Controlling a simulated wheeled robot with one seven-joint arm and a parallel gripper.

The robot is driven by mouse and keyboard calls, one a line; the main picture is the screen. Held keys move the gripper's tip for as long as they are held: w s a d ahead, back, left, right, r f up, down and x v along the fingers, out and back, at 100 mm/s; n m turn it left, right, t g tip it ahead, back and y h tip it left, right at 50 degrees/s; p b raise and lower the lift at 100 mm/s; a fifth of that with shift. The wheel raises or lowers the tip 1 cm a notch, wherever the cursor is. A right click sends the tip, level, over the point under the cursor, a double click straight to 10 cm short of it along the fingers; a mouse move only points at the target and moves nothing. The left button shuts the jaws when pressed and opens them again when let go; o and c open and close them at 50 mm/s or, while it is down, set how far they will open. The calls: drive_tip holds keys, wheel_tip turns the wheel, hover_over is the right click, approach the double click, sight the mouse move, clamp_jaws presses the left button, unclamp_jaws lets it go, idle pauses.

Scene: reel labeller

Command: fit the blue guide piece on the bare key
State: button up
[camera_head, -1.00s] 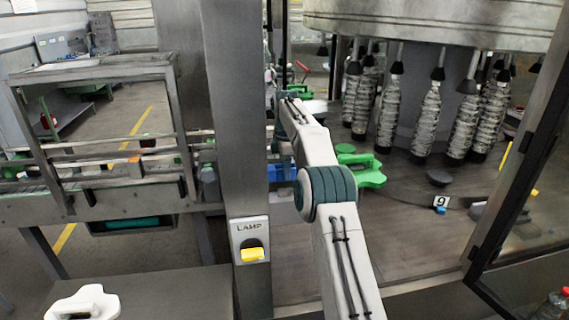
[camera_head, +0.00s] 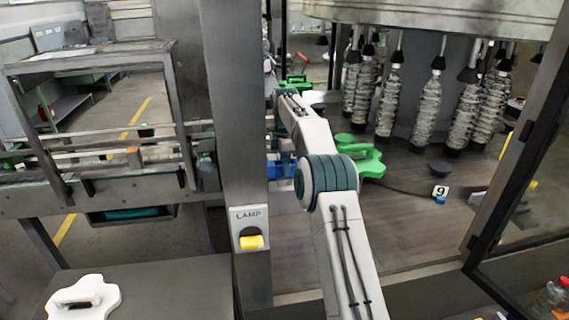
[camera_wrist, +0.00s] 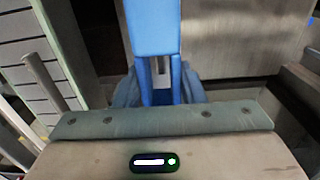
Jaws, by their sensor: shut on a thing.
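The blue guide piece (camera_wrist: 155,28) fills the top centre of the wrist view. My gripper (camera_wrist: 158,88) is shut on it, and its far end runs out of the frame. In the head view, blue (camera_head: 282,168) shows between the grey post and my arm, with most of it and my gripper hidden. I cannot pick out the bare key for sure. A dark round knob (camera_head: 441,167) stands on the machine deck, right of a green guide piece (camera_head: 362,158).
The grey post (camera_head: 236,120) with the yellow lamp switch (camera_head: 251,242) stands left of my arm. Several ribbed bottles (camera_head: 427,107) hang above the deck (camera_head: 400,220). A number 9 tag (camera_head: 440,191) lies on it. A white handled piece (camera_head: 83,298) is on the lower left table.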

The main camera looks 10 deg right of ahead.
drive_tip(key=shift+f+b, duration=0.95)
drive_tip(key=shift+f, duration=0.95)
drive_tip(key=o, duration=1.2)
wheel_tip(320, 180, up, 7)
drive_tip(key=shift+r+p, duration=0.1)
drive_tip(key=shift+p, duration=0.65)
drive_tip(key=shift+r, duration=0.2)
